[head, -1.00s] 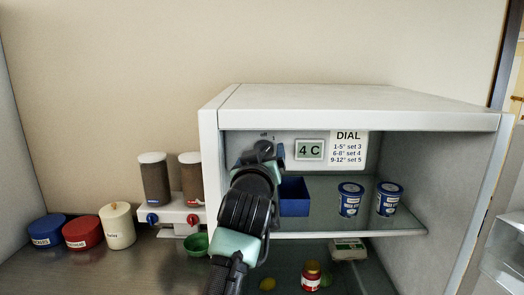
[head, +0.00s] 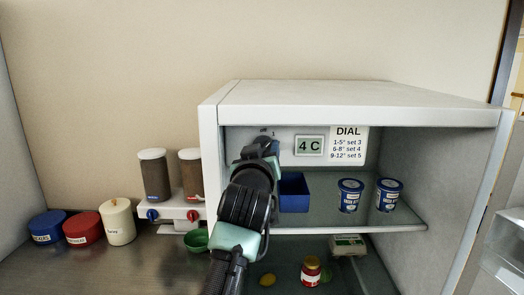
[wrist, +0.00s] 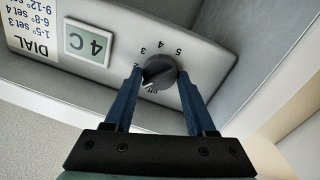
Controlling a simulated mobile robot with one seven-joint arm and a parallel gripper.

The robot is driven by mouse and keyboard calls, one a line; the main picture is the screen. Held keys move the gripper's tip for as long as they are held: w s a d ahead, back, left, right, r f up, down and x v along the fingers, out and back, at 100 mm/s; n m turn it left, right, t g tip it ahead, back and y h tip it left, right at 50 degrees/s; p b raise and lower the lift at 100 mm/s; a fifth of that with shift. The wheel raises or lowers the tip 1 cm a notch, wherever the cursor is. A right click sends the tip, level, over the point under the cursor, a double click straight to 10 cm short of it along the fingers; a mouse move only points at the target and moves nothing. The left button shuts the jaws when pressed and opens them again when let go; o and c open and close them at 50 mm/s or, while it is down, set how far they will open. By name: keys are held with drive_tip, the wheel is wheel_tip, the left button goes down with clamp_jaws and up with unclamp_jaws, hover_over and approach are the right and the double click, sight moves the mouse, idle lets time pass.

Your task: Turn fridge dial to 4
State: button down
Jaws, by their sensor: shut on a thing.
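The fridge dial (wrist: 159,72) is a round dark grey knob on the pale control panel inside the open fridge. In the wrist view it appears upside down, with "off", 2, 3, 4 and 5 printed around it. A light mark on it points down-left in that view, near the "off" end; the exact setting is unclear. My gripper (wrist: 160,75) is shut on the dial, one blue finger on each side. In the head view my gripper (head: 265,148) is at the panel and hides the dial. The display (head: 309,146) reads 4 C.
A dial chart (head: 347,144) is right of the display. A blue bin (head: 293,193) and two blue-and-white tubs (head: 350,196) stand on the glass shelf below. The fridge's left wall (head: 209,160) is close beside my arm.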

drive_tip(key=m+b, duration=0.1)
drive_tip(key=m, duration=0.5)
drive_tip(key=m+g+y+b, duration=0.1)
drive_tip(key=m, duration=0.4)
drive_tip(key=shift+d+r+m, duration=0.15)
drive_tip(key=shift+m, duration=0.25)
drive_tip(key=m, duration=0.4)
drive_tip(key=shift+m+y, duration=0.4)
drive_tip(key=m, duration=0.5)
drive_tip(key=shift+d+y, duration=0.15)
drive_tip(key=shift+y, duration=0.25)
drive_tip(key=shift+c, duration=1.2)
unclamp_jaws()
